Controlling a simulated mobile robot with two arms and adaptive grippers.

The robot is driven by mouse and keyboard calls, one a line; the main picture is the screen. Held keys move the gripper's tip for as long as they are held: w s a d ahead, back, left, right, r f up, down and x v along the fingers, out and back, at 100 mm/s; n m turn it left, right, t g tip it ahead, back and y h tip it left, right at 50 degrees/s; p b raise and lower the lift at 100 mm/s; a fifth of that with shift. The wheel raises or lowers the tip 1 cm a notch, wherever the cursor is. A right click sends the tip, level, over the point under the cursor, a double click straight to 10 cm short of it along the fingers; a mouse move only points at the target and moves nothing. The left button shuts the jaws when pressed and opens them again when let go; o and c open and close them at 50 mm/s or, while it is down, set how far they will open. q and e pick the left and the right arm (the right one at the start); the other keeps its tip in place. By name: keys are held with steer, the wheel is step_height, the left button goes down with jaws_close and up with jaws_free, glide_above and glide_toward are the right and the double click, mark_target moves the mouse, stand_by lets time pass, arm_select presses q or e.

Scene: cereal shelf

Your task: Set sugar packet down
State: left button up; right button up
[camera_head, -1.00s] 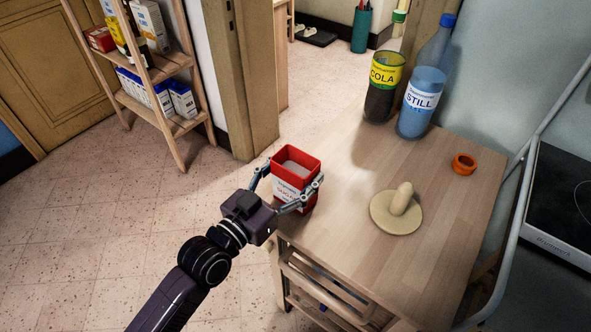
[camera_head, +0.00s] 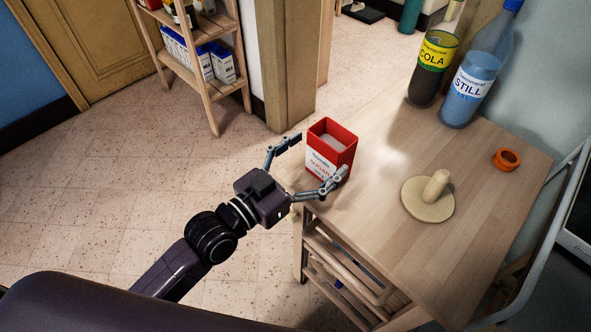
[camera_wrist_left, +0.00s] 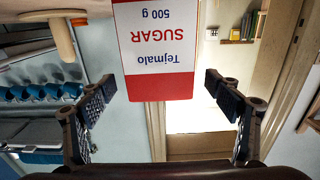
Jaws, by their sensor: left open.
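The sugar packet (camera_head: 322,165) is a red, open-topped box with a white label. In the head view it stands upright on the left edge of the wooden table (camera_head: 385,225). My left gripper (camera_head: 319,157) is open on the near left side of the packet, its fingers spread wide. The lower finger's tip overlaps the packet's front in the picture; I cannot tell whether it touches. In the left wrist view the packet (camera_wrist_left: 158,50) shows upside down, ahead of the open fingers, with gaps on both sides. My right gripper is not seen.
A cola bottle (camera_head: 432,72) and a still water bottle (camera_head: 470,88) stand at the table's back. A beige disc with an upright knob (camera_head: 430,198) and an orange ring (camera_head: 507,159) lie on the right. The table is clear between packet and disc. A wooden shelf (camera_head: 200,45) stands behind.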

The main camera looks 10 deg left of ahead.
arm_select(q)
steer(key=b+v, duration=0.1)
steer(key=v, duration=0.6)
steer(key=shift+s, duration=0.25)
steer(key=shift+a, duration=0.1)
